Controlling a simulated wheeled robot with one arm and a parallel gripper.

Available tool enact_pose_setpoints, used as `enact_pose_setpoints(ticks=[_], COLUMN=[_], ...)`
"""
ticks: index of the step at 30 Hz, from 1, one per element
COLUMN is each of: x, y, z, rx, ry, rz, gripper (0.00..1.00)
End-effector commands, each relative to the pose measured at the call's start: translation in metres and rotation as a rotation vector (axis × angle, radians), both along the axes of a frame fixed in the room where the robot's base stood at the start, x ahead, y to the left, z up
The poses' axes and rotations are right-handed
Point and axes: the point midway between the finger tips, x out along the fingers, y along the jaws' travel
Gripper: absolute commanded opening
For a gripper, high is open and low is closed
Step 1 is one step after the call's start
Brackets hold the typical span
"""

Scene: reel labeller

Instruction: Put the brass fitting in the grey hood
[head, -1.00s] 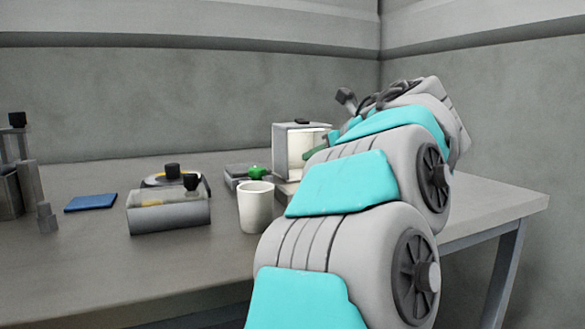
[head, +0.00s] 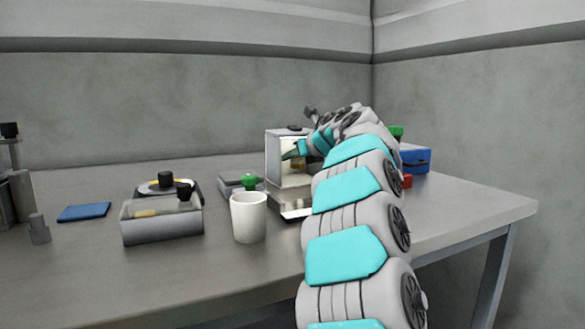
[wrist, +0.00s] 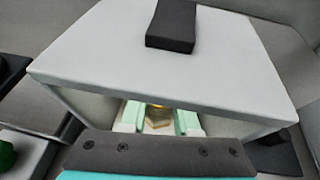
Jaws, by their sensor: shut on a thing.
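The grey hood (head: 273,152) is a box with an open front and a black block on top, standing towards the back of the table. It fills much of the wrist view (wrist: 150,62), seen from above its opening. My gripper (wrist: 158,121) has pale green fingers reaching in under the hood's top. It is shut on the brass fitting (wrist: 158,115), a gold-coloured piece between the fingers. In the head view my gripper (head: 296,151) is at the hood's opening. I cannot tell whether the fitting touches the hood's floor.
A white cup (head: 248,218) stands left of my arm. Behind it is a grey device with a green knob (head: 250,181). A grey bin (head: 162,222) and a blue pad (head: 84,212) lie further left. A blue box (head: 416,159) is right of my arm.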

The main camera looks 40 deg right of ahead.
Motion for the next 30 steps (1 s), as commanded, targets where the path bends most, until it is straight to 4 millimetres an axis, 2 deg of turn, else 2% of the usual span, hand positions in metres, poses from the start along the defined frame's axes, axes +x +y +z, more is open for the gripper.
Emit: enact_pose_setpoints(ticks=[3,8,20,21,28,30], x=[0.0,0.0,0.0,0.0,0.0,0.0], y=[0.0,0.0,0.0,0.0,0.0,0.0], z=[-0.017,-0.033,-0.037,-0.036,-0.036,-0.036], rx=[0.003,0.003,0.001,0.001,0.001,0.001], ry=[0.001,0.002,0.001,0.001,0.001,0.001], rz=[-0.001,-0.001,0.0,0.0,0.0,0.0], gripper=[0.0,0.0,0.0,0.33,0.59,0.59])
